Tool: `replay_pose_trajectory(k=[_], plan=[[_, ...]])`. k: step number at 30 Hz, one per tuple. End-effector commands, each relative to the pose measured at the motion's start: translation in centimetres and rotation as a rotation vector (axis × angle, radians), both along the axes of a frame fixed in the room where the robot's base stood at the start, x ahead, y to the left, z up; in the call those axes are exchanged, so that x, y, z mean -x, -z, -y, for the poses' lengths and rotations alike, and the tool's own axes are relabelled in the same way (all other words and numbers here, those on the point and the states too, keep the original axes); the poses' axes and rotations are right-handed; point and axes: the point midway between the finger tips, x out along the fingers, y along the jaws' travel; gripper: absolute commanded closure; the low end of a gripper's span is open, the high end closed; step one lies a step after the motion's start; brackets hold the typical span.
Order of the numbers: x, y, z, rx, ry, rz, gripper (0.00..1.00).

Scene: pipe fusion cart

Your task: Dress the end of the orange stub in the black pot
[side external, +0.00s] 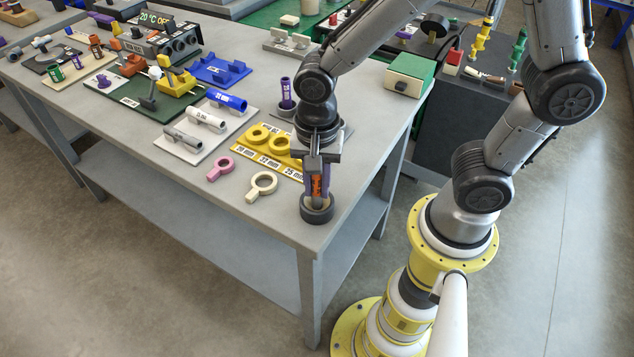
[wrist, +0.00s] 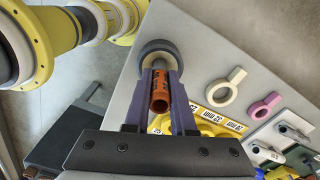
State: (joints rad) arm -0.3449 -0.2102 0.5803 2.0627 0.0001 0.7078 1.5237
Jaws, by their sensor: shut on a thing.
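The orange stub (side external: 316,187) is upright between the purple fingers of my gripper (side external: 317,190), which is shut on it. The stub also shows between the fingers in the wrist view (wrist: 160,92). The black pot (side external: 317,214) is a short dark round pot at the table's front right corner, directly under the stub and fingertips. In the wrist view the pot (wrist: 147,50) shows as a dark ring just beyond the fingertips. The stub's lower end is hidden by the fingers and the pot's rim, so I cannot tell whether it touches the pot's inside.
A yellow size plate (side external: 268,145) with rings lies just left of my gripper. A cream ring tool (side external: 262,186) and a pink one (side external: 220,168) lie on the table (side external: 190,170). A purple post (side external: 286,95) stands behind. The table edge is close to the pot.

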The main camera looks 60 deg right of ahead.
Motion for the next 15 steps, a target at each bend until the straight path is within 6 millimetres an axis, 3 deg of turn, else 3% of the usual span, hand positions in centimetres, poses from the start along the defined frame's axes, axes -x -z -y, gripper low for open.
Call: replay_pose_trajectory(k=[4,8,15], plan=[[0.05,0.1,0.02,0.001,-0.136,-0.002,1.0],[0.05,0.08,0.02,0.001,-0.164,-0.002,1.0],[0.05,0.02,0.02,0.001,0.081,-0.002,1.0]])
